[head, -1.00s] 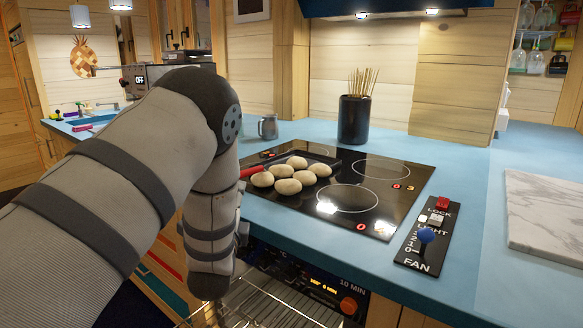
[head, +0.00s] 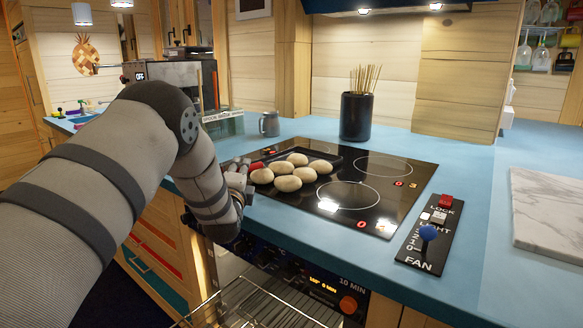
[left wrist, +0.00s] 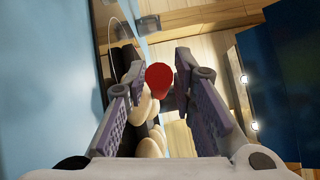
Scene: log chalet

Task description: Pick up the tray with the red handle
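The tray (head: 322,154) is black and sits on the dark glass cooktop, holding several pale buns. Its red handle (head: 257,167) sticks out at the tray's left side, partly hidden by my left gripper (head: 241,172). In the left wrist view, the round end of the red handle (left wrist: 159,78) shows between the two fingers of my left gripper (left wrist: 158,82). The fingers are apart, with gaps on both sides of the handle. Buns (left wrist: 148,115) show behind and below it. My right gripper is in neither view.
A dark pot of sticks (head: 356,117) and a grey mug (head: 269,124) stand behind the cooktop. A control panel with a blue knob (head: 428,232) lies to its right, then a marble board (head: 545,215). Below, an oven rack (head: 255,300) juts out under the counter edge.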

